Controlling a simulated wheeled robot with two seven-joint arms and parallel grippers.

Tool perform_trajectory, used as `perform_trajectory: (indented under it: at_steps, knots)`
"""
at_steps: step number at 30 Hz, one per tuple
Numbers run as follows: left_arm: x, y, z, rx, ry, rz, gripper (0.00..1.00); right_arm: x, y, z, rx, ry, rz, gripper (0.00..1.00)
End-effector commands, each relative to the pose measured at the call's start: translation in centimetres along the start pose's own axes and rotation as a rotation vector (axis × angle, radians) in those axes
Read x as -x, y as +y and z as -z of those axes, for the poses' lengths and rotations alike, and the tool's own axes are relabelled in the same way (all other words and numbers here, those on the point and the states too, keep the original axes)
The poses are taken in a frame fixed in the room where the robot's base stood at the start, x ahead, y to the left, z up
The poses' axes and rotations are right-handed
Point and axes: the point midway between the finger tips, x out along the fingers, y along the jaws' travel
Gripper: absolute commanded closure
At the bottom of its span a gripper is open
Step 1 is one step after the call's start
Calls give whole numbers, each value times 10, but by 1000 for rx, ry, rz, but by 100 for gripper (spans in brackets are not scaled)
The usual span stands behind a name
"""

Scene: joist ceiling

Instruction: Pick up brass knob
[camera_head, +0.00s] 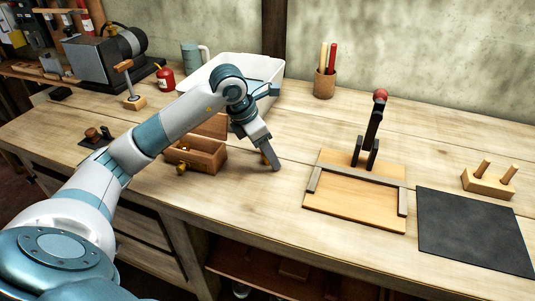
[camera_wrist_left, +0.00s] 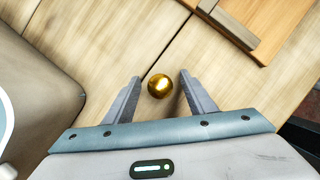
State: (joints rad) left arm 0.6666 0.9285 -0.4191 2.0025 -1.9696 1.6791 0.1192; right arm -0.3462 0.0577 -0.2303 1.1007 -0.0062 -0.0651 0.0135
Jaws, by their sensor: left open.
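The brass knob (camera_wrist_left: 158,86) is a shiny gold ball on the pale wooden bench top (camera_wrist_left: 105,45). In the left wrist view it lies between the two fingers of my left gripper (camera_wrist_left: 160,92), with a gap on each side. My left gripper is open and holds nothing. In the head view my left gripper (camera_head: 268,158) points down at the bench, between the small wooden box and the framed board. The knob is mostly hidden behind its fingers there. My right gripper is not in view.
A small wooden box (camera_head: 207,160) with a brass pull stands left of the gripper. A white tub (camera_head: 262,68) is behind it. The framed wooden board (camera_head: 350,193) with an upright dark tool (camera_head: 372,130) is to the right, beside a black mat (camera_head: 470,230).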

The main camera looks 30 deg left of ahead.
Motion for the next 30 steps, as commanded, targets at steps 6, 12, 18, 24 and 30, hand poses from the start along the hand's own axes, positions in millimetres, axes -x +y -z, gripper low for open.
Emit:
perform_trajectory:
  at_steps: [6, 12, 18, 24, 30]
  knots:
    - [0, 0, 0, 0, 0, 0, 50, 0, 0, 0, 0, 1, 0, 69]
    - [0, 0, 0, 1, 0, 0, 50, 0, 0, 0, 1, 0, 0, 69]
    - [0, 0, 0, 1, 0, 0, 90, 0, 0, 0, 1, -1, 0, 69]
    - [0, 0, 0, 1, -1, 0, 95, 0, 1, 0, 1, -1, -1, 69]
    - [2, 0, -1, 1, -1, -1, 95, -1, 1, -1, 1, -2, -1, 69]
